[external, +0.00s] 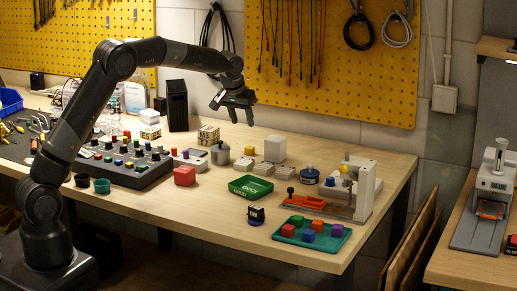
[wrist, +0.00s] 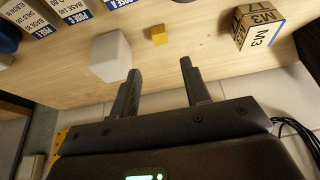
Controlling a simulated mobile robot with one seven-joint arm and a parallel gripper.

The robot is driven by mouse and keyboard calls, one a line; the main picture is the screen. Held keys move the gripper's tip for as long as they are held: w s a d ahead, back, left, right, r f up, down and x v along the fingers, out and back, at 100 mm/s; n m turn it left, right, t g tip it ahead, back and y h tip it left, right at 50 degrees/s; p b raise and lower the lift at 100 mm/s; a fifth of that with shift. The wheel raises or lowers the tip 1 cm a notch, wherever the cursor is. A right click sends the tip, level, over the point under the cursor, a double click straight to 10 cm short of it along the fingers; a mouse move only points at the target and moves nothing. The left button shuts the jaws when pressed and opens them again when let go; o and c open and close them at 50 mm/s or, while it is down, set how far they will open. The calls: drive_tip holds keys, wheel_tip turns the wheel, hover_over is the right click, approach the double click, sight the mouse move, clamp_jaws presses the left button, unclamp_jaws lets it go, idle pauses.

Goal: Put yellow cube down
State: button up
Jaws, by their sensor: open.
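The small yellow cube (external: 249,150) sits on the wooden bench toward the back, left of a white block. It also shows in the wrist view (wrist: 158,34), resting on the bench top beyond my fingertips. My gripper (external: 233,112) is open and empty, raised above the back of the bench, apart from the cube. In the wrist view its two fingers (wrist: 160,68) are spread with nothing between them.
A white block (external: 275,148) stands right of the cube; the M3 box (wrist: 257,27) stands on its other side. Labelled boxes (wrist: 80,12) lie close by.

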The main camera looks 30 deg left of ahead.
drive_tip(key=s+a+r, duration=0.6)
drive_tip(key=s+a, duration=0.2)
drive_tip(key=s, duration=0.2)
drive_tip(key=s+a+r, duration=0.7)
drive_tip(key=s+a, duration=0.1)
drive_tip(key=s, duration=0.2)
drive_tip(key=s+a+f, duration=0.1)
drive_tip(key=s+a, duration=0.1)
drive_tip(key=s, duration=0.6)
drive_tip(key=s+a+f, duration=0.2)
drive_tip(key=s+a, duration=0.1)
drive_tip(key=s, duration=0.6)
drive_tip(key=s+a+f+t, duration=0.1)
drive_tip(key=s+a+f, duration=0.1)
drive_tip(key=s, duration=0.6)
drive_tip(key=shift+s+a+f, duration=0.2)
drive_tip(key=shift+s+a, duration=0.05)
drive_tip(key=shift+a, duration=0.1)
